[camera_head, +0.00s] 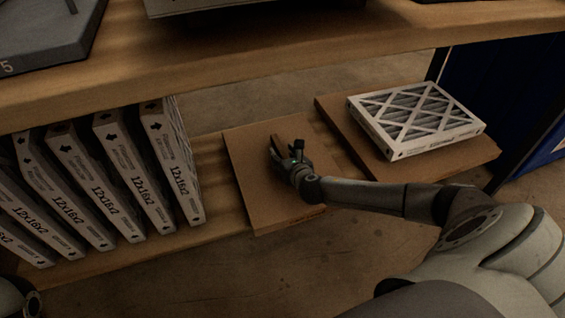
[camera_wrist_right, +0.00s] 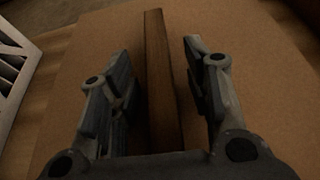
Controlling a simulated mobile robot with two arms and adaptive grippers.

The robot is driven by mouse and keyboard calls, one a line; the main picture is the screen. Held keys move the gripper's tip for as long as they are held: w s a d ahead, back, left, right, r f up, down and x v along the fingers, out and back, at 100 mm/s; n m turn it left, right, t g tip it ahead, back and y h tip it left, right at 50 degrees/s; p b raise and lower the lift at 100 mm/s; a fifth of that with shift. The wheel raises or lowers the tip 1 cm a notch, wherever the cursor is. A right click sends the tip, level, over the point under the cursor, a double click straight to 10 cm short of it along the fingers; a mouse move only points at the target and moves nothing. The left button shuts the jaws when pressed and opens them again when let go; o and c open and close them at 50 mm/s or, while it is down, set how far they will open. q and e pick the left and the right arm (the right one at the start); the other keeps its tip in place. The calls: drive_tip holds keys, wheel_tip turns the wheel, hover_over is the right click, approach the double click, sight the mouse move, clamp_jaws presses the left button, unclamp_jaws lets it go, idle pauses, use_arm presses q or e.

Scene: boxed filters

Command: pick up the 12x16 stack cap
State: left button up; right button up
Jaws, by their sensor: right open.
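A flat brown cardboard panel, which looks like the stack cap (camera_head: 250,170), lies on the lower wooden shelf between the standing filters and a second panel. A narrow upright brown strip (camera_wrist_right: 163,90) rises from its middle. My right gripper (camera_head: 287,143) is over this panel. In the right wrist view its fingers (camera_wrist_right: 160,75) are open, one on each side of the strip, with visible gaps. The panel's bare surface also fills most of that view (camera_wrist_right: 265,90). My left gripper is not in view.
Several boxed filters marked 12x16x2 (camera_head: 120,185) stand leaning at the left. A white-framed filter (camera_head: 415,118) lies flat on another cardboard panel (camera_head: 470,160) at the right. The upper shelf board (camera_head: 270,55) runs above and behind the panel. A dark blue surface (camera_head: 500,85) stands far right.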

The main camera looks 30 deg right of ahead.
drive_tip(key=shift+c, duration=0.2)
clamp_jaws()
drive_tip(key=shift+r, duration=0.15)
